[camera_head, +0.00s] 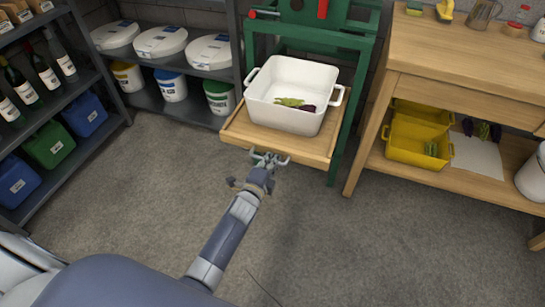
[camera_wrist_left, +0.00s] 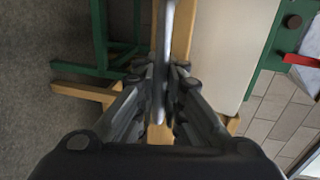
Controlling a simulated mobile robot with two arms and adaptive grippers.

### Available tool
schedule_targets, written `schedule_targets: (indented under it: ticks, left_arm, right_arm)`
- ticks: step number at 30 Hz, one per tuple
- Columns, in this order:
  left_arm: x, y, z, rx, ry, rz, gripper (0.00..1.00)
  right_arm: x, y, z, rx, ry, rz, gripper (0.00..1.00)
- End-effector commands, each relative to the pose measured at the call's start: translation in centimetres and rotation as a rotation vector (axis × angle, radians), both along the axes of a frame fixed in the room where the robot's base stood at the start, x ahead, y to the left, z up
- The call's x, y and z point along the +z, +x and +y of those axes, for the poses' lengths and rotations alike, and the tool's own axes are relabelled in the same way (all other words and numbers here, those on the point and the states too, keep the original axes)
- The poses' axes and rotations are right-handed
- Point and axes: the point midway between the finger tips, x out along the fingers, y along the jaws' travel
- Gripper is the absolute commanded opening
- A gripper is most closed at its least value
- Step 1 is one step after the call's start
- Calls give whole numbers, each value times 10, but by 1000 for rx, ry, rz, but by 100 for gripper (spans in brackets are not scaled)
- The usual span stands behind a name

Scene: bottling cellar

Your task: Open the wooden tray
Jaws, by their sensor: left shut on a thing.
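The wooden tray (camera_head: 310,151) sticks out from under the green metal frame (camera_head: 360,55), with a white two-handled tub (camera_head: 290,118) standing on it. A grey metal handle (camera_head: 284,161) is on its front edge. My left gripper (camera_head: 264,166) is at the front of the tray, shut on this handle. In the left wrist view the handle (camera_wrist_left: 163,70) runs between the fingers of the gripper (camera_wrist_left: 162,85), with the white tub (camera_wrist_left: 222,45) to the right. The rear of the tray is hidden by the tub and frame. My right gripper is not in view.
A dark shelf with bottles (camera_head: 46,68) and coloured bins (camera_head: 48,143) stands at the left. Lidded buckets (camera_head: 172,86) stand behind. A wooden workbench (camera_head: 455,50) with a yellow crate (camera_head: 415,150) below is at the right. The floor (camera_head: 345,240) in front is clear.

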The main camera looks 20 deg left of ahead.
Motion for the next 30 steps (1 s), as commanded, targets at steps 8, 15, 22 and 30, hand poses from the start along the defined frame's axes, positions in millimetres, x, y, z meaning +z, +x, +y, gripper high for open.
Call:
schedule_targets:
  ticks: [8, 15, 22, 30]
  left_arm:
    - [2, 1, 0, 0, 0, -4, 0]
    - [1, 1, 0, 0, 0, -3, 17]
    - [1, -2, 0, 0, 0, -1, 17]
    - [6, -36, 0, -1, 2, 1, 17]
  right_arm:
    - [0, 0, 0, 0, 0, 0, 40]
    - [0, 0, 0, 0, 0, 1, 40]
    - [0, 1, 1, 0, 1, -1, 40]
    - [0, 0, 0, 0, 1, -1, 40]
